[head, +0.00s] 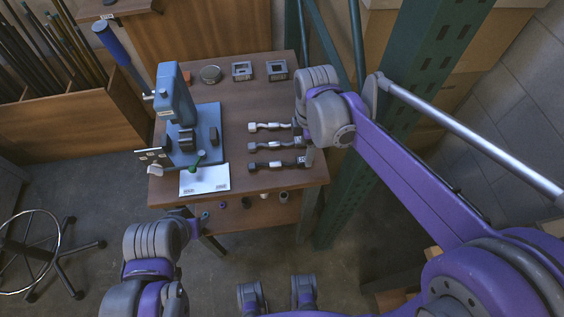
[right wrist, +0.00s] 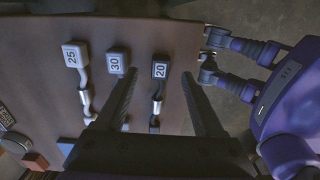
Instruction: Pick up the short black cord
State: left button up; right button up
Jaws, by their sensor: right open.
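The short black cord (head: 275,164) lies on the brown table as the nearest of three cords in a row. In the right wrist view this black cord (right wrist: 158,90) has a dark end block marked 20. My right gripper (right wrist: 158,75) is open, its two dark fingers on either side of the black cord in that view, with nothing held. In the head view my right gripper (head: 309,155) is at the right end of the cords, partly hidden by its wrist. My left arm is at the lower left, and its jaw opening is not clear.
A grey cord (head: 273,145) and a whitish cord (head: 268,126) lie beside it, marked 30 and 25 in the wrist view. A blue press (head: 208,120) and a white sheet (head: 204,179) are to the left. A green post (head: 365,170) stands close right of the table (head: 235,90).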

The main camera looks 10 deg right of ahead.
jog(key=shift+f, duration=1.95)
grip_shut()
